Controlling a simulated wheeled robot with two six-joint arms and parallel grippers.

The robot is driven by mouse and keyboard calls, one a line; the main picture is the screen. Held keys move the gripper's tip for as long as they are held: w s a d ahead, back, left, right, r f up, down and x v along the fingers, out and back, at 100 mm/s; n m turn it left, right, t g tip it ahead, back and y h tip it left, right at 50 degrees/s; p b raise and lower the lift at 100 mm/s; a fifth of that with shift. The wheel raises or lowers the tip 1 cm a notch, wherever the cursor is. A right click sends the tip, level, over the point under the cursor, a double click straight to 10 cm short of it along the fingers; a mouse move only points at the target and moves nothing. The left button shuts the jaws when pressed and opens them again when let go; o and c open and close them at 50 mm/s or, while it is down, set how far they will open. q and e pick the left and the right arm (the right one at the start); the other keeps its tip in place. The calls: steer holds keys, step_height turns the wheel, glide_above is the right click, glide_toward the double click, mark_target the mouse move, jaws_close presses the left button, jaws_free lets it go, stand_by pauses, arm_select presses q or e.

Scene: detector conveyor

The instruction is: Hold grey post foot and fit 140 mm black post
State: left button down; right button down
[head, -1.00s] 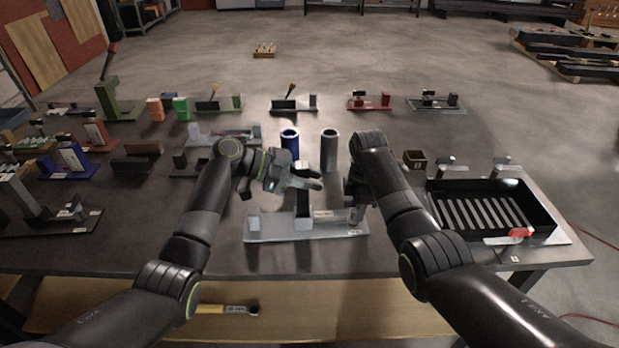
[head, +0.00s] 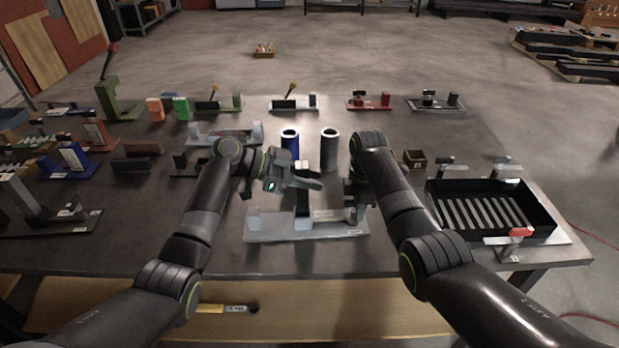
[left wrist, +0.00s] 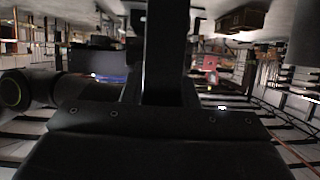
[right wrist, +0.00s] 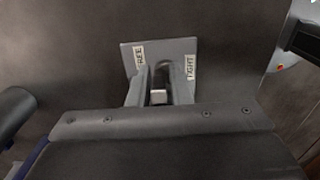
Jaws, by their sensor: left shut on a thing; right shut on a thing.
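The grey post foot (head: 285,232) is a long pale plate on the bench, with a small block at its left end. My right gripper (head: 356,207) is shut at its right end. My left gripper (head: 303,183) is shut on the black post (head: 303,205) above the plate's middle. The post (left wrist: 167,50) looks upright in the left wrist view. Whether its lower end touches the foot, I cannot tell.
A blue cylinder (head: 290,143) and a grey cylinder (head: 330,150) stand just behind the grippers. Several fixtures fill the left and back. The front strip of the bench is clear.

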mark_target(308, 196)
arm_select(q)
steer(key=shift+f, duration=2.65)
steer(key=c, duration=1.1)
jaws_free()
steer(key=shift+s, duration=0.1)
arm_select(e)
steer(key=shift+r, duration=0.1)
arm_select(q)
steer(key=shift+o, duration=0.2)
steer(key=shift+f, duration=0.1)
steer(key=shift+a, duration=0.1)
steer(key=v, duration=1.2)
arm_select(e)
steer(key=c, duration=1.3)
jaws_free()
steer(key=shift+o, duration=0.2)
